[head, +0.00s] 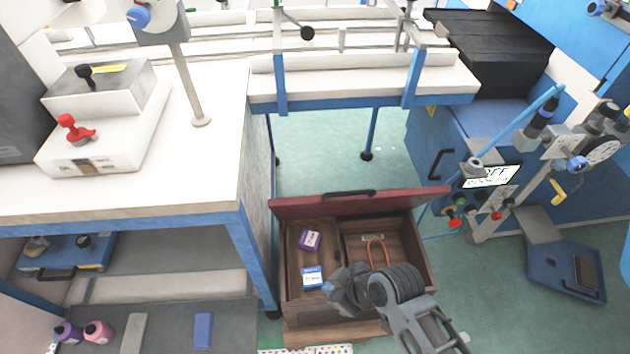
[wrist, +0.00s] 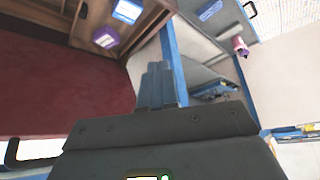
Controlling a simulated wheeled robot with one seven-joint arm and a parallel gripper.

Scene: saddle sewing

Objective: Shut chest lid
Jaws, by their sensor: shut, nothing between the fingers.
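The wooden chest (head: 430,262) stands open on the floor. Its dark red lid (head: 300,207) is raised along the far side, with a black handle (head: 349,194) on its top edge. In the wrist view the lid (wrist: 60,88) fills the left side, and its handle (wrist: 22,156) shows at the lower left. My gripper (head: 340,290) is above the open chest, on the near side of the lid in the head view. In the wrist view my gripper (wrist: 158,72) has its fingers together and empty, beside the lid; I see no contact. My arm hides part of the chest's inside.
Inside the chest lie a purple box (head: 310,240), a blue-and-white box (head: 312,277) and a brown loop (head: 376,253). A workbench (head: 225,150) with blue legs stands close on the left. A blue machine (head: 465,150) stands on the right. Green floor (head: 320,150) is clear behind the lid.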

